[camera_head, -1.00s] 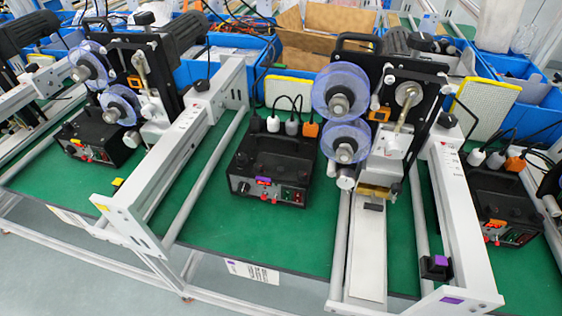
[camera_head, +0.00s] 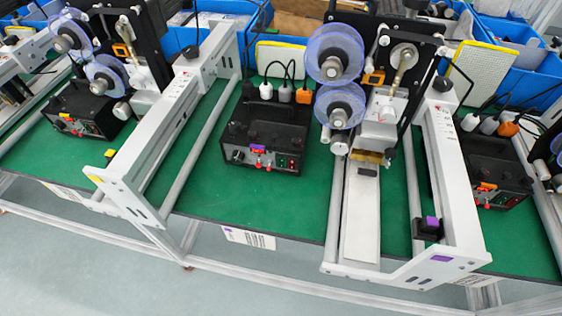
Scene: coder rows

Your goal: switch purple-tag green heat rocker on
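A black control box with a purple tag (camera_head: 258,148) on its front panel stands on the green bench mat in the middle of the head view. Small red and green rockers (camera_head: 288,164) show at the right of its front panel, with red knobs lower in the middle. The rockers are too small to tell which way they are set. White, grey and orange plugs with black cables rise from the back of the box. My gripper is not in view.
A left box with a yellow tag (camera_head: 64,118) and a right box with an orange tag (camera_head: 487,187) stand on the same bench. White metal frames (camera_head: 139,170) flank the middle box. A coding machine with purple reels (camera_head: 333,67) stands to its right. Mat in front is clear.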

